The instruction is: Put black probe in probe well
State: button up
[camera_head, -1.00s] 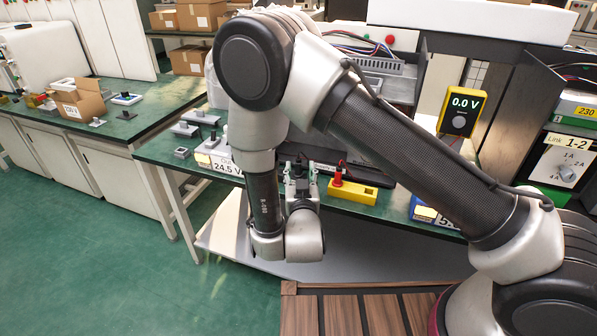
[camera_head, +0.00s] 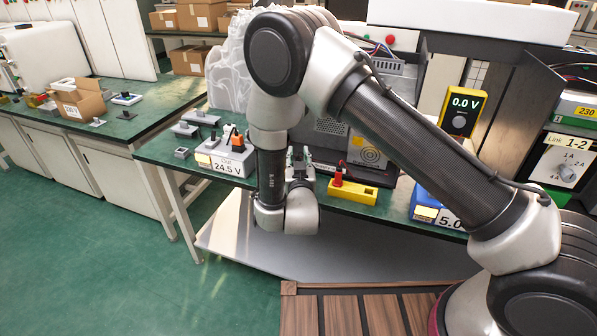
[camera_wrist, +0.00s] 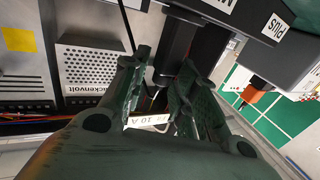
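My gripper (camera_head: 298,158) is over the bench's front part, left of a yellow block (camera_head: 365,193) with a red probe (camera_head: 338,178) standing in it. In the wrist view my green fingers (camera_wrist: 162,75) stand apart. A black cylinder (camera_wrist: 176,45), which looks like the black probe, shows between and behind the fingertips, with a gap to the left finger; I cannot tell whether the right finger touches it. Its lower end is hidden by the right finger. I cannot make out the probe well clearly. A tilted "10 A" label (camera_wrist: 150,121) shows between the fingers.
The 24.5 V output box (camera_head: 228,163) stands left of my gripper, with an orange part (camera_wrist: 258,92) near its PLUS label. A grilled device (camera_head: 365,150) stands behind the yellow block. A 5.0 V box (camera_head: 425,210) and a 0.0 V meter (camera_head: 462,110) are at right.

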grip_shut()
